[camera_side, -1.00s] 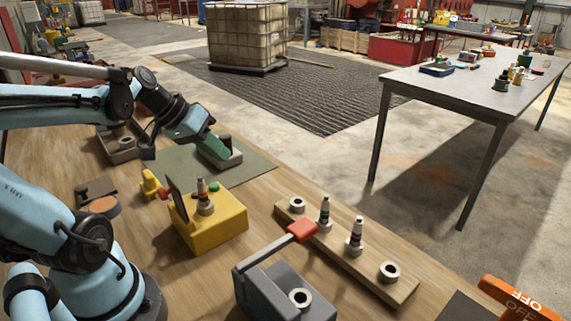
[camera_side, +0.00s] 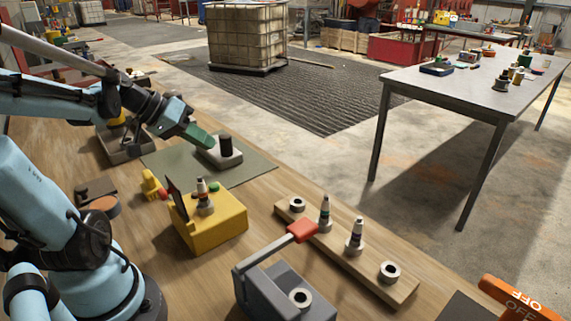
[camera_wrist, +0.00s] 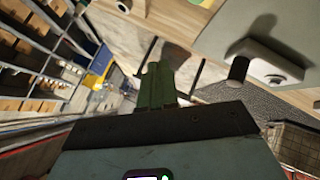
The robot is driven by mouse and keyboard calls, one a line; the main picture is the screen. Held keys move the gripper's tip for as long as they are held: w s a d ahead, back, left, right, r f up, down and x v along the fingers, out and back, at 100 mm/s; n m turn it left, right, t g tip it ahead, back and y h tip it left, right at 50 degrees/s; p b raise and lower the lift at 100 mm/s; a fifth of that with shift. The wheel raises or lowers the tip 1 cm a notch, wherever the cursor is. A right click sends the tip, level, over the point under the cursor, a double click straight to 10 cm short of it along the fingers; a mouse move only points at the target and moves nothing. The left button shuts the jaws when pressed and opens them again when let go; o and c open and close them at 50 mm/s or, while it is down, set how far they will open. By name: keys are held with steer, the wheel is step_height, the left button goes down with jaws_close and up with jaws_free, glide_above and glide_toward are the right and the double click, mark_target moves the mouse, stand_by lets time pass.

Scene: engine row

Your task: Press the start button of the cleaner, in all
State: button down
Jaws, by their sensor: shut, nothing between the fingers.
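A low pale grey unit (camera_side: 229,161) with a black upright post (camera_side: 226,145) sits on the green mat. In the wrist view this unit (camera_wrist: 262,52) shows its black post (camera_wrist: 238,69) and a small button-like spot (camera_wrist: 274,79) with some green. I cannot tell for certain whether it is the cleaner. My gripper (camera_side: 205,139) has green fingers, shut and empty, beside the unit on its far left side. In the wrist view the shut fingers (camera_wrist: 157,84) point away from the camera, left of the post. The picture does not settle whether they touch the unit.
A yellow box (camera_side: 220,226) with a spark plug stands in front of the mat (camera_side: 180,171). A grey block (camera_side: 270,291) with a red-ended lever and a wooden rail (camera_side: 405,291) with plugs stand right. A tray (camera_side: 118,152) lies left. Bare wood separates them.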

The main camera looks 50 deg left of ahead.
mark_target(209, 185)
steer(key=shift+f, duration=3.85)
steer(key=shift+f, duration=0.45)
steer(key=shift+f, duration=0.45)
steer(key=shift+r, duration=0.9)
steer(key=shift+r, duration=2.5)
